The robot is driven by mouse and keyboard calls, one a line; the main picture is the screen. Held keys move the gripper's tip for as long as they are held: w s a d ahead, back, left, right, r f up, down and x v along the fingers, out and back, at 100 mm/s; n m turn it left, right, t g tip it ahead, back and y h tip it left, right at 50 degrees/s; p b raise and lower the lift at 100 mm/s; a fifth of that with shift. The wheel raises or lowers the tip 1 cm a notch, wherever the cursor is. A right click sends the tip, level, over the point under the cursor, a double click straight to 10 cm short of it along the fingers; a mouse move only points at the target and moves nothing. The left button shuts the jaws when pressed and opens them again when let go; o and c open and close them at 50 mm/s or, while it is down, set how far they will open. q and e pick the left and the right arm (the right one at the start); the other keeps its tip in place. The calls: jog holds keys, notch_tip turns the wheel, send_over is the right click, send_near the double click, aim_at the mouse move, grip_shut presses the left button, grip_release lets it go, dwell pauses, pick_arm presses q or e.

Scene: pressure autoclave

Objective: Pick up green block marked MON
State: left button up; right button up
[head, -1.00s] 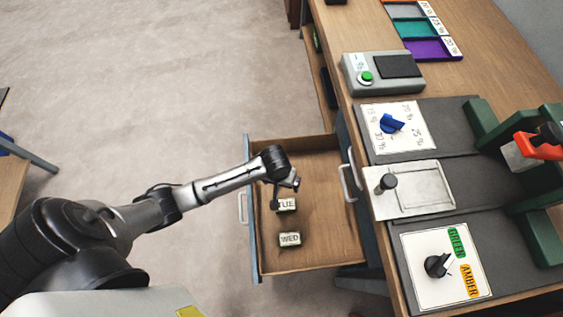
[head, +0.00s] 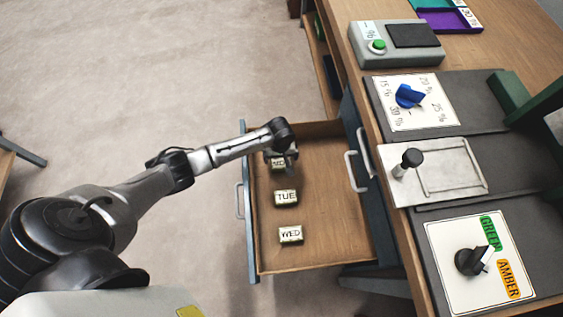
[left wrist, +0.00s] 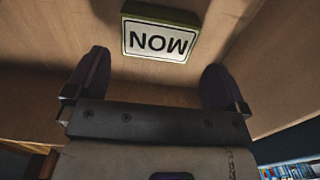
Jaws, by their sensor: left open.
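The green block marked MON (head: 278,162) lies in the open drawer (head: 325,215), at its far end and partly hidden by my left gripper in the head view. In the left wrist view the MON block (left wrist: 159,36) shows its white label upside down, ahead of the fingers and lined up between them. My left gripper (left wrist: 155,85) is open and empty, its two dark fingers apart on either side. It also shows in the head view (head: 284,155), above the MON block. I cannot tell the exact height gap. My right gripper is out of view.
Blocks marked TUE (head: 286,198) and WED (head: 291,235) lie in the same drawer, nearer. The drawer walls stand close around. To the right, the bench carries a green-button box (head: 395,45), a blue dial (head: 409,96) and a black knob (head: 472,261).

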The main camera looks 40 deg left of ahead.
aim_at(281, 162)
pick_arm(q)
jog(key=shift+d+f+b, duration=0.2)
jog(key=shift+f+b, duration=2.15)
jog(key=shift+f, duration=0.45)
jog(key=c, duration=0.8)
